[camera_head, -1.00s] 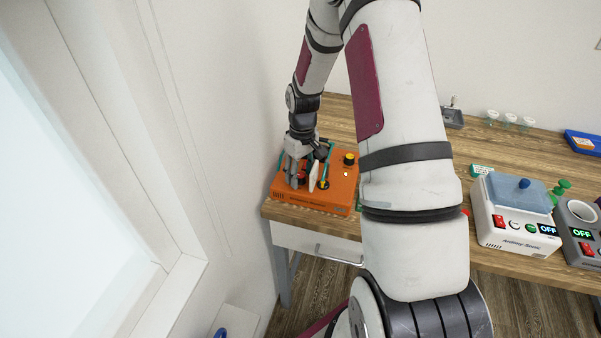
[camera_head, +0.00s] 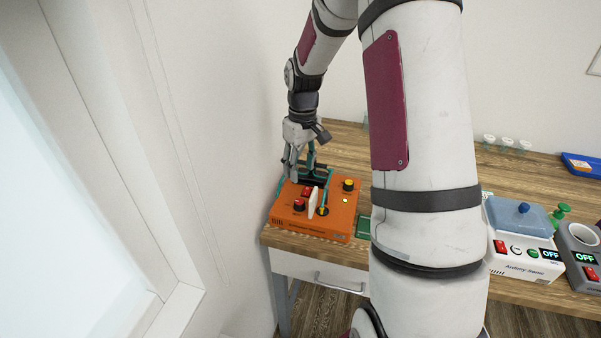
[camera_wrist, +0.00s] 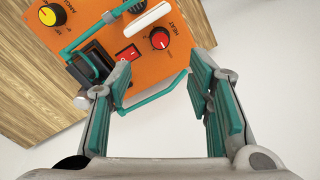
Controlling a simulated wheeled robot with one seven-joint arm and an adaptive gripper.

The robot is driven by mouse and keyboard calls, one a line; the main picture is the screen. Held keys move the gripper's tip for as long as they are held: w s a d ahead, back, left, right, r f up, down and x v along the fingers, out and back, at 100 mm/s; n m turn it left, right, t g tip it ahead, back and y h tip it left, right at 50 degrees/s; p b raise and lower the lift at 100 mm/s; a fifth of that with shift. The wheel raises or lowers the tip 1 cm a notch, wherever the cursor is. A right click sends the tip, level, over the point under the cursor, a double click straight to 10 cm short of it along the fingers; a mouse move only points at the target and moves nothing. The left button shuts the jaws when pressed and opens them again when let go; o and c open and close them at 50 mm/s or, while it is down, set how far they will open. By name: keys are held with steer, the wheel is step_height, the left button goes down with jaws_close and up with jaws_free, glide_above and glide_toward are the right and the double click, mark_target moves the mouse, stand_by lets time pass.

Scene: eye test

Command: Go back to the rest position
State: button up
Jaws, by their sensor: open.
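My gripper (camera_head: 301,167) is open and empty, above the back left part of an orange device (camera_head: 331,217) on the table. In the wrist view its teal-padded fingers (camera_wrist: 165,100) stand wide apart, with a teal rail of the orange device (camera_wrist: 178,65) crossing the gap just beyond them. The device has a red switch, a yellow knob, a red-topped knob and an upright white plate on its top. I cannot tell whether a finger touches the rail. My arm hides part of the table.
The wooden table (camera_head: 345,145) meets a white wall on the left, close to my gripper. Right of my arm stand a white device with a blue lid (camera_head: 520,238) and a grey device (camera_head: 583,245). Small cups (camera_head: 507,143) and a blue tray (camera_head: 582,164) are farther back.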

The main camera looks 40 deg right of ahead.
stand_by(0.5)
steer(key=s+a+r+t, duration=0.1)
steer(key=s+a+r, duration=0.15)
steer(key=r, duration=0.25)
steer(key=s+a+r+h, duration=0.1)
steer(key=s+a+r, duration=0.1)
steer(key=a+r, duration=0.25)
steer(key=s+a+r+t, duration=0.1)
steer(key=s+a+r, duration=0.2)
steer(key=r, duration=0.3)
steer(key=s+a+r+t, duration=0.1)
steer(key=s+a+r, duration=0.1)
steer(key=s+a, duration=0.2)
steer(key=s+a+r+m+t, duration=0.1)
steer(key=s+a+r+t, duration=0.1)
steer(key=s, duration=0.9)
steer(key=shift+a+r+t+y+b, duration=0.3)
steer(key=shift+a+r+b, duration=0.25)
steer(key=shift+a, duration=0.65)
steer(key=shift+d+r, duration=0.1)
steer(key=shift+r, duration=0.05)
stand_by(2.5)
